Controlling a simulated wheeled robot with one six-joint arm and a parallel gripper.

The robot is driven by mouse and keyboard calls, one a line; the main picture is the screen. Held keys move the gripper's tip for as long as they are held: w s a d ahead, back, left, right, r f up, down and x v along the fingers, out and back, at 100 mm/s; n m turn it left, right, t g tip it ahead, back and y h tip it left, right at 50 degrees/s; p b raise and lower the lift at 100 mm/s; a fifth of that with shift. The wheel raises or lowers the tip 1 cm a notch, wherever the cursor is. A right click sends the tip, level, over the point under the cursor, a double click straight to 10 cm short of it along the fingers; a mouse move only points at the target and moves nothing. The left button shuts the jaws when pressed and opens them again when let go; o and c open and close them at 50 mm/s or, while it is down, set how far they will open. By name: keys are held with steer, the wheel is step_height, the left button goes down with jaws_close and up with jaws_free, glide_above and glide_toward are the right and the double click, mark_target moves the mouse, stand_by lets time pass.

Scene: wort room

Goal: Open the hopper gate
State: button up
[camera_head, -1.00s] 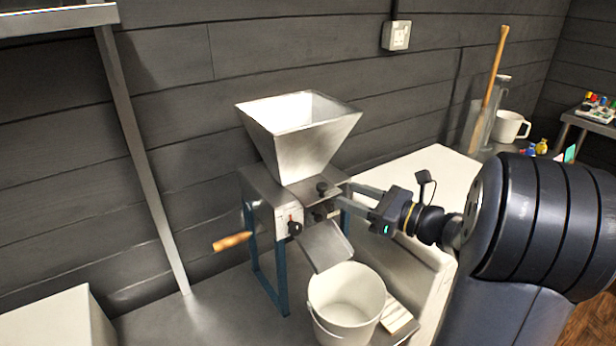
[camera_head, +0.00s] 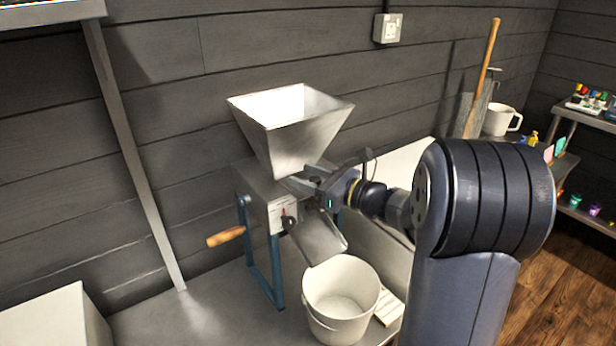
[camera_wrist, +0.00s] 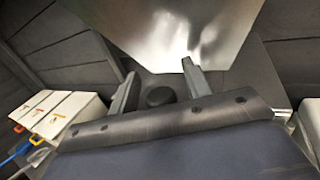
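The mill's grey metal hopper (camera_head: 290,135) stands on a steel mill body (camera_head: 262,190) with blue legs. My gripper (camera_head: 302,178) reaches in from the right, just under the hopper's front lower edge. In the wrist view, its two fingers (camera_wrist: 158,70) are apart, with a round black knob (camera_wrist: 160,96) between them and a gap visible on each side. The hopper's sloped wall (camera_wrist: 165,30) fills the top of that view. The gate plate itself cannot be made out. My gripper hides the knob in the head view.
A white bucket (camera_head: 318,317) stands below the metal chute (camera_head: 318,238). A wooden crank handle (camera_head: 229,239) sticks out left. Another black knob (camera_head: 288,222) is on the mill's front. White boxes with coloured clips (camera_wrist: 62,115) are left in the wrist view.

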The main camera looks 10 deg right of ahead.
jaws_close()
stand_by(0.4)
steer(key=s, duration=0.1)
steer(key=s+d, duration=0.1)
steer(key=s, duration=0.1)
steer(key=shift+s+d, duration=0.25)
steer(key=shift+s, duration=0.15)
steer(key=shift+o, duration=0.2)
jaws_free()
steer(key=v, duration=1)
steer(key=shift+s+d, duration=0.25)
steer(key=shift+d, duration=0.05)
